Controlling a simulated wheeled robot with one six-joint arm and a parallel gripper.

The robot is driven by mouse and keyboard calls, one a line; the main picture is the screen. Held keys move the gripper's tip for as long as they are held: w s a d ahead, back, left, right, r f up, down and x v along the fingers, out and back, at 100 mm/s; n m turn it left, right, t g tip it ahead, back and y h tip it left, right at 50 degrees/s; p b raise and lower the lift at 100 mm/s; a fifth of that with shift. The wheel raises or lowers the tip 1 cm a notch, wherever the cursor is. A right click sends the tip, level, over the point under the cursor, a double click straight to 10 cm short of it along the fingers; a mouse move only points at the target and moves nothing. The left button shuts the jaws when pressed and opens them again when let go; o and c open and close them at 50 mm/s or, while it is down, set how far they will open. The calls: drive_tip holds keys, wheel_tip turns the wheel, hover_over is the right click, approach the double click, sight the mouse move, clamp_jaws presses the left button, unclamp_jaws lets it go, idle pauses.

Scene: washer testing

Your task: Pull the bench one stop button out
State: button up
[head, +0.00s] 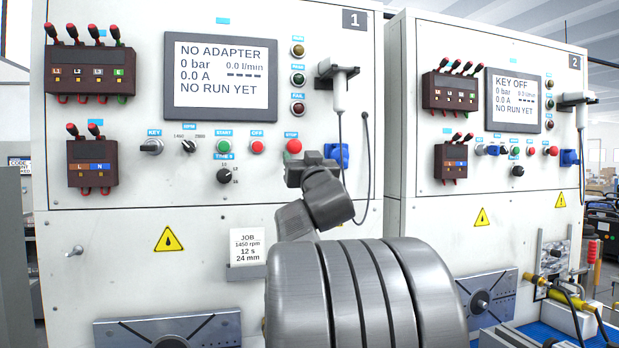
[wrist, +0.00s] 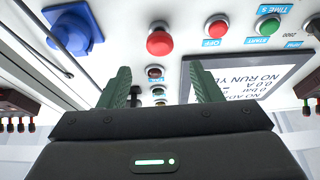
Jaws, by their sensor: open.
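The bench one stop button (head: 293,147) is a red round-headed button under a blue STOP label, right of the smaller red OFF button (head: 257,147). In the wrist view, which is upside down, the stop button (wrist: 160,42) sits beyond and roughly between my fingertips. My gripper (wrist: 164,76) is open with nothing between its two green fingers. In the head view my gripper (head: 308,168) is close to the stop button, just below and right of it, and partly hidden by my own arm. No contact with the button is visible.
A blue socket (head: 338,154) is just right of the stop button, with a hanging probe (head: 338,88) and cable (head: 367,170) nearby. The green START button (head: 223,146) and a time knob (head: 224,176) are to the left. The display (head: 220,73) reads NO ADAPTER. Bench 2 (head: 490,200) stands at right.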

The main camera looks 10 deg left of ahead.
sight(295, 147)
drive_tip(key=b+v, duration=0.1)
drive_tip(key=v, duration=0.6)
drive_tip(key=shift+w, duration=0.1)
drive_tip(key=p+x, duration=0.3)
drive_tip(key=x, duration=1.1)
drive_tip(key=shift+r+p, duration=0.1)
drive_tip(key=shift+p, duration=0.2)
drive_tip(key=shift+w+a, duration=0.15)
drive_tip(key=shift+w, duration=0.05)
drive_tip(key=shift+s, duration=0.15)
